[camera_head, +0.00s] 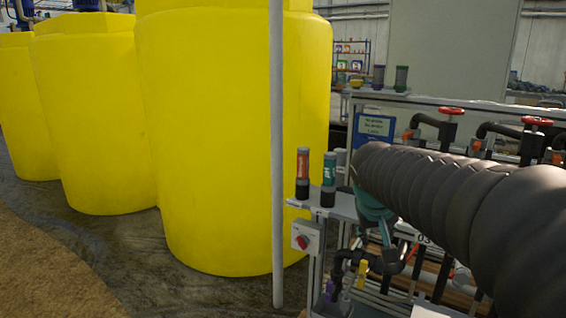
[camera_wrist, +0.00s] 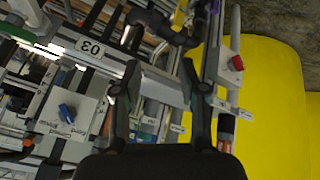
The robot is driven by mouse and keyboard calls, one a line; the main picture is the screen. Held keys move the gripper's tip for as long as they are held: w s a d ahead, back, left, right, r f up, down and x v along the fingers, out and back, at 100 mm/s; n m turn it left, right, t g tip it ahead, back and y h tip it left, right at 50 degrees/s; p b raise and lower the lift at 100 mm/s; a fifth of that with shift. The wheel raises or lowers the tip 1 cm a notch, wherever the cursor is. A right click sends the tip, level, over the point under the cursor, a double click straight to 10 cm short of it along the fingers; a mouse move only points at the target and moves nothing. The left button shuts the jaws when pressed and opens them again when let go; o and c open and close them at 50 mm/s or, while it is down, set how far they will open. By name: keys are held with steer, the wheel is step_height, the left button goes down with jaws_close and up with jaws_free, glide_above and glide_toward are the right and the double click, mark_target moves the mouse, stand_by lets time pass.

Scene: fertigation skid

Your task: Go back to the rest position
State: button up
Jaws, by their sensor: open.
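My gripper (camera_wrist: 160,72) shows in the wrist view with its two black fingers apart and nothing between them. Behind the fingers is the skid frame with a grey rail and a plate marked 03 (camera_wrist: 90,48). In the head view my black sleeved arm reaches in from the right edge across the skid, and its far end hides part of the skid.
Yellow tanks (camera_head: 225,130) fill the left, behind a pale upright pole (camera_head: 277,160). An orange-labelled cylinder (camera_head: 303,172) and a green-labelled cylinder (camera_head: 328,178) stand on the skid shelf, above a red-knob box (camera_head: 306,238). Red-handled valves (camera_head: 452,112) stand behind my arm.

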steer(key=s+a+y+p, duration=0.3)
steer(key=s+p, duration=0.3)
steer(key=s, duration=1.6)
steer(key=shift+s+a+f, duration=0.3)
steer(key=shift+a+f, duration=0.15)
steer(key=shift+a, duration=0.05)
steer(key=shift+o, duration=0.2)
steer(key=shift+a, duration=0.1)
